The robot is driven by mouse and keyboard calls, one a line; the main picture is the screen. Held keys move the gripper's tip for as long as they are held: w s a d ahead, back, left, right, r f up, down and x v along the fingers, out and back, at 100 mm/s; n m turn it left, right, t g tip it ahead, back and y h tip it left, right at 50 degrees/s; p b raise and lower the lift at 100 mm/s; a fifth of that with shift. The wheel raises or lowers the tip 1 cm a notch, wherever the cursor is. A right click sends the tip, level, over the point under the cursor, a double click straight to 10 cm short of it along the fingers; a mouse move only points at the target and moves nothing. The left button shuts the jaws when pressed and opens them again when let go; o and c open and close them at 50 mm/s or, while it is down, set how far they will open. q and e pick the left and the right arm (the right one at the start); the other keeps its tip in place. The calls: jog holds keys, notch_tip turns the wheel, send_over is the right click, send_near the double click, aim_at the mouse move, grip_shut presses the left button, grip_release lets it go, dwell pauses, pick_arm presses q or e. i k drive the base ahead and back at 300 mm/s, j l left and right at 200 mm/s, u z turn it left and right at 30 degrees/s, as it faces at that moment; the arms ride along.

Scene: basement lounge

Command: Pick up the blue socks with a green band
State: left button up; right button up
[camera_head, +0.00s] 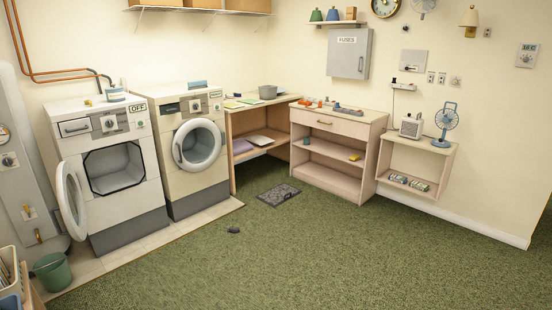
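A small dark blue-grey bundle (233,230) lies on the green carpet in front of the right-hand machine. It may be the socks, but it is too small to make out a green band. Neither of my grippers shows in the head view.
Two front-loading machines stand at the left: the left one's door (72,200) hangs open, the right one's door (198,145) looks ajar. A dark mat (279,195) lies before the corner shelf (262,119). A green bucket (52,271) stands at lower left. The foreground carpet is clear.

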aim_at(229, 229)
jog(key=i+l, duration=0.1)
jog(key=i, duration=1.6)
jog(key=i+j, duration=0.1)
jog(key=j, duration=0.35)
jog(key=i+j, duration=0.1)
jog(key=j, duration=0.35)
jog(key=i+j+u, duration=0.1)
jog(key=j, duration=0.35)
jog(key=i+j, duration=0.15)
jog(key=j, duration=0.3)
jog(key=j+u, duration=0.1)
jog(key=u, duration=0.2)
jog(key=i+l+u, duration=0.8)
jog(key=l+u, duration=0.15)
jog(key=l, duration=0.1)
